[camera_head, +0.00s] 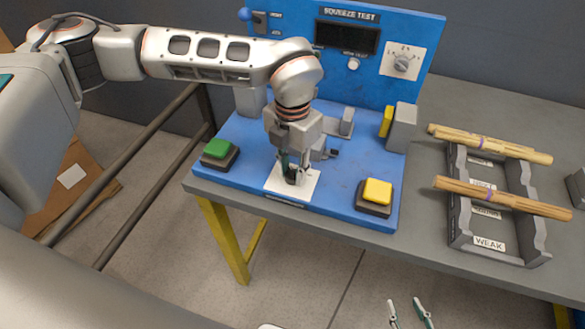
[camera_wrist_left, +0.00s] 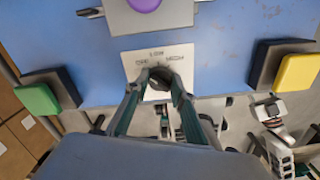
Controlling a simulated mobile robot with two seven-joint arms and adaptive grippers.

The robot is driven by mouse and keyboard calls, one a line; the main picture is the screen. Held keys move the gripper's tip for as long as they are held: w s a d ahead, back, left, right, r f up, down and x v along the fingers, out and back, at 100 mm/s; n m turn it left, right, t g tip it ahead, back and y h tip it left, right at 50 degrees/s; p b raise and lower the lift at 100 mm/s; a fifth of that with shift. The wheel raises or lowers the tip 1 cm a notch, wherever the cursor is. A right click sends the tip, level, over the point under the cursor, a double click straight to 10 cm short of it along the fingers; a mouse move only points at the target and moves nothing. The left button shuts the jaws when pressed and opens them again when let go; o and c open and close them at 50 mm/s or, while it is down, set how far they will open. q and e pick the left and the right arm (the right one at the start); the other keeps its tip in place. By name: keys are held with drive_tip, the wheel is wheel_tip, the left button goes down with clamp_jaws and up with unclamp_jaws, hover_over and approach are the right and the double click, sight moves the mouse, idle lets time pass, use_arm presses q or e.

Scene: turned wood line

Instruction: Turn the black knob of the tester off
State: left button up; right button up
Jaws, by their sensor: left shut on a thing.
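The tester is a blue panel with a base plate (camera_head: 335,190) and an upright back marked "SQUEEZE TEST". The black knob (camera_head: 292,177) sits on a white label plate (camera_head: 308,186) at the front of the base. My left gripper (camera_head: 290,170) points down and is shut on the knob. The knob's pointer direction is hidden by the fingers. My right gripper (camera_head: 408,308) shows only its parted fingertips at the bottom edge, empty.
A green button (camera_head: 216,149) stands left of the knob and a yellow button (camera_head: 377,191) right. Grey clamp blocks stand behind. A grey rack (camera_head: 497,235) marked "WEAK" holds wooden sticks (camera_head: 505,197) at right. A grey dial (camera_head: 402,63) is on the back panel.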

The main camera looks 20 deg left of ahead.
sight(292, 171)
idle(0.4)
use_arm(q)
drive_tip(key=o, duration=1.1)
drive_tip(key=shift+r, duration=0.1)
wheel_tip(292, 171, up, 12)
drive_tip(key=shift+s, duration=0.1)
